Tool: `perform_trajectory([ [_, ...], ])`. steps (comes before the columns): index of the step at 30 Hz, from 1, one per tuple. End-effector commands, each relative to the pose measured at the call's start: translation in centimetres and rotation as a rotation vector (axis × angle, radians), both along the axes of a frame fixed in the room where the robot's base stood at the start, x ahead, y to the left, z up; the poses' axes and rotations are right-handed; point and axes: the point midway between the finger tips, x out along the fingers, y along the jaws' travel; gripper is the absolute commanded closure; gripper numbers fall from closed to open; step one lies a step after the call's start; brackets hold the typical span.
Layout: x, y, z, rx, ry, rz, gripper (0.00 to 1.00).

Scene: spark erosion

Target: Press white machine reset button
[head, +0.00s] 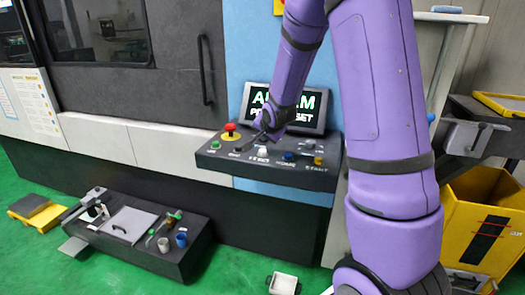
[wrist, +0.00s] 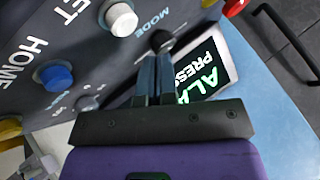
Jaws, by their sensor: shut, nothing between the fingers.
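The white button (wrist: 122,20) stands on the dark control panel (wrist: 30,95), by a label ending in "ET". It also shows small in the head view (head: 262,153), at the front of the panel (head: 215,163). My gripper (wrist: 156,62) is shut and empty, its tips close to the black MODE knob (wrist: 162,40) and right of the white button, apart from it. In the head view my gripper (head: 260,136) is over the panel, behind the white button. I cannot tell whether the tips touch the knob.
The screen (head: 316,108) behind the panel shows "ALARM" and text partly hidden by my arm. A blue button (head: 289,156) and a red mushroom button (head: 230,129) flank the white one. A low dark tool bench (head: 160,262) stands on the floor, and a yellow bin (head: 470,205) at right.

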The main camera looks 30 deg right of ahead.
Motion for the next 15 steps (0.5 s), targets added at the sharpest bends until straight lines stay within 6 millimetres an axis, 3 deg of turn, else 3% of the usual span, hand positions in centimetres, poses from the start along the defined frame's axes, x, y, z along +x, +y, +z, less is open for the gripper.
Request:
perform_trajectory([
  [6,-0.1,0.0,-1.4,0.001,0.000,-0.002,1.00],
  [15,-0.1,0.0,-1.7,0.000,0.000,-0.002,1.00],
])
